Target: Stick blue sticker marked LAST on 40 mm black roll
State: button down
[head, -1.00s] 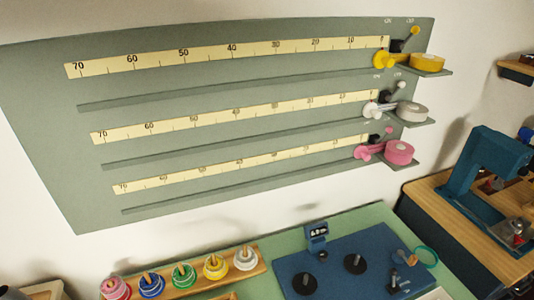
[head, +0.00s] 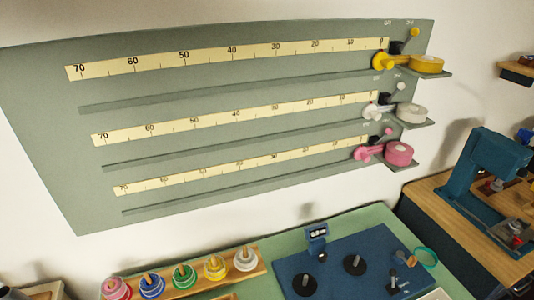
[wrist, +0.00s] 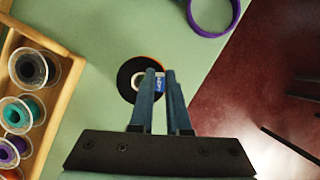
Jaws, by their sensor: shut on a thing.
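In the wrist view a black roll (wrist: 128,88) with a pale core and an orange edge lies on the green table. The blue sticker (wrist: 160,84) with a white mark shows between my fingertips, over the right side of the roll. My gripper (wrist: 161,76) is shut on it. I cannot read the mark, and I cannot tell whether the sticker touches the roll. My gripper and this roll do not show in the head view.
A wooden rack (wrist: 54,112) with several coloured spools stands left of the roll. A purple ring (wrist: 210,14) lies at the top. The head view shows a blue winding board (head: 345,262), a ruled wall panel (head: 60,130) and a blue machine (head: 485,175).

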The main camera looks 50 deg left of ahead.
jog(key=shift+s+f, duration=0.15)
jog(key=c, duration=0.8)
grip_release()
notch_tip(320, 180, up, 7)
jog(key=p, duration=0.8)
